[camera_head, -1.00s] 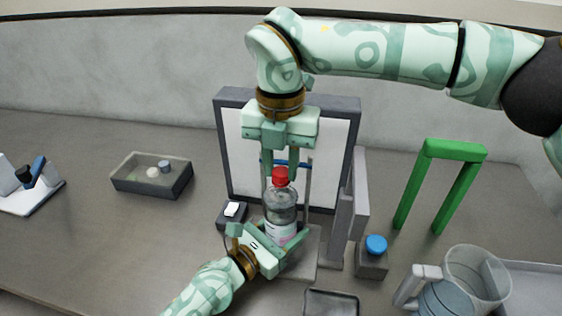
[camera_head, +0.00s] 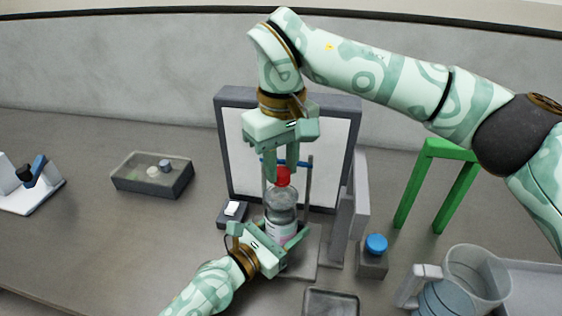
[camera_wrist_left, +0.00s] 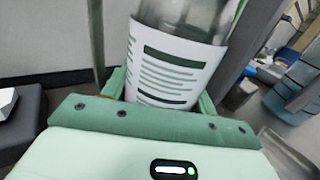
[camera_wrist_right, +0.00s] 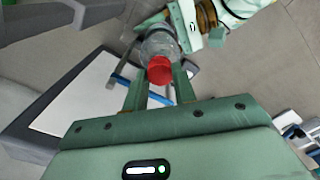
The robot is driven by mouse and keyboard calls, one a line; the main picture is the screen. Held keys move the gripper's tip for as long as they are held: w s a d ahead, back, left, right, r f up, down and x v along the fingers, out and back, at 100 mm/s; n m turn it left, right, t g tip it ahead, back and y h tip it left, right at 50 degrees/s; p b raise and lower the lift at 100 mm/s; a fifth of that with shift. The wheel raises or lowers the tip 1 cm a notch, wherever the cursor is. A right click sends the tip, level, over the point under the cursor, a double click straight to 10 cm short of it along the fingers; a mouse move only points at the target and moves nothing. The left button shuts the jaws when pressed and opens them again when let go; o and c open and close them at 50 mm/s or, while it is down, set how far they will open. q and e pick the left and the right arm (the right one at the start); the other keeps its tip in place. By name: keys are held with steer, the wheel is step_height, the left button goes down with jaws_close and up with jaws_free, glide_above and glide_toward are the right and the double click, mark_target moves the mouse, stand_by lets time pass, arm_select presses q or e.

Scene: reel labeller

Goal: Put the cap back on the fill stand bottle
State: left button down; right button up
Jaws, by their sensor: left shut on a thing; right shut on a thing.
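The clear bottle (camera_head: 281,207) with a white label stands upright on the fill stand's base (camera_head: 302,262). The red cap (camera_head: 282,177) sits at the bottle's mouth; it also shows in the right wrist view (camera_wrist_right: 160,69). I cannot tell whether it is threaded on. My right gripper (camera_head: 275,172) comes from above and is shut on the red cap. My left gripper (camera_head: 284,240) is shut around the bottle's lower body; in the left wrist view the label (camera_wrist_left: 170,68) lies between its fingers.
A grey-framed white panel (camera_head: 238,150) stands behind the bottle. A block with a blue knob (camera_head: 376,244), a clear jug (camera_head: 476,275) and a green frame (camera_head: 455,150) stand to the right. A grey bin (camera_head: 150,185) is at the left, with clear table around it.

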steer(key=o, duration=0.9)
steer(key=shift+o, duration=0.2)
steer(key=shift+r, duration=2.25)
steer(key=shift+c, duration=0.4)
